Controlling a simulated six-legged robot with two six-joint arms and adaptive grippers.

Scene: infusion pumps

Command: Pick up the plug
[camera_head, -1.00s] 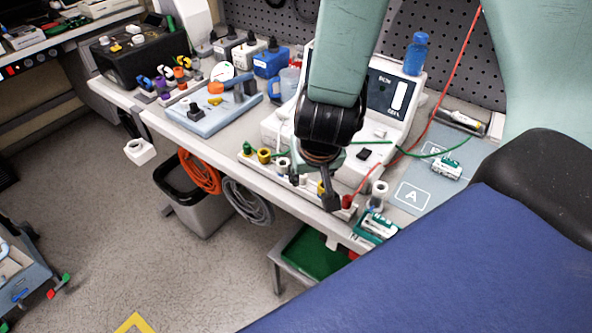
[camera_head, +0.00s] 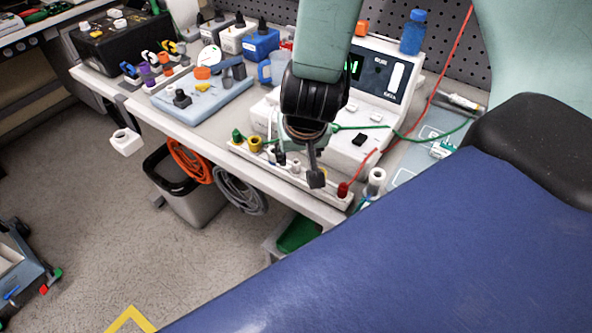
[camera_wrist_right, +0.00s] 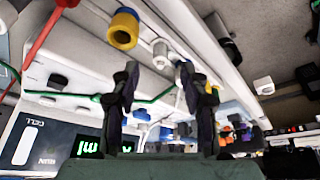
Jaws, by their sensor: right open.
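A rail (camera_head: 325,195) along the bench's front edge holds a green plug (camera_head: 237,136), a yellow one (camera_head: 254,144), a white one (camera_head: 295,166) and a red one (camera_head: 343,190). I cannot tell which plug is the one named. My right gripper (camera_head: 315,178) is open over the rail, between the white and red plugs in the picture. In the right wrist view its two fingers (camera_wrist_right: 160,80) are apart, with nothing clearly held. A yellow connector (camera_wrist_right: 123,28) and a white one (camera_wrist_right: 160,52) show beyond them. My left gripper is not in view.
A white instrument (camera_head: 383,80) with green and red leads stands behind the rail, a blue bottle (camera_head: 413,32) on top. A blue board (camera_head: 200,98) lies to the left. A white socket block (camera_head: 126,142) juts from the bench edge. A grey bin (camera_head: 190,195) stands below.

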